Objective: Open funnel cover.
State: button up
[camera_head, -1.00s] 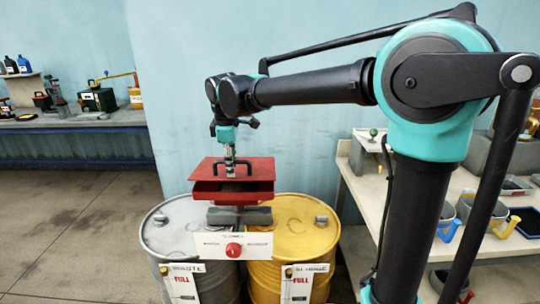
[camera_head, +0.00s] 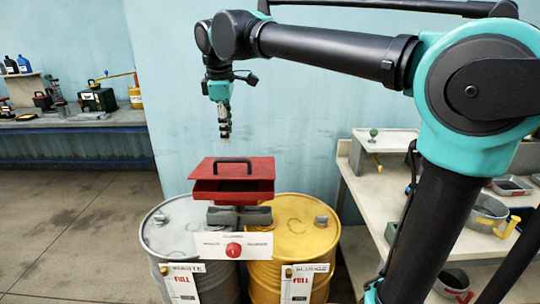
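The red funnel cover (camera_head: 205,169), a flat plate with a black handle (camera_head: 233,160) on top, sits over the red funnel (camera_head: 205,196). A dark gap shows between the cover's front edge and the funnel's front rim. The funnel stands above a silver drum and a yellow drum. My gripper (camera_head: 224,136) points down in the air above the cover, clear of the handle and holding nothing that I can see. Its fingers are too small to tell whether they are open or shut.
The silver waste drum (camera_head: 165,235) and yellow sludge drum (camera_head: 295,235) stand below. A white panel (camera_head: 210,246) with a red knob (camera_head: 233,250) faces forward. A shelf (camera_head: 365,205) with containers is on the right. A workbench (camera_head: 60,123) stands at far left. Air above the cover is free.

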notch_tip(320, 180, up, 3)
jog(key=m, duration=0.5)
send_over(270, 175)
jog(key=a, duration=0.1)
jog(key=f, duration=1.1)
jog(key=shift+s, duration=0.25)
jog(key=shift+d+f+m, duration=0.4)
jog(key=shift+d+f, duration=0.15)
jog(key=shift+f, duration=0.05)
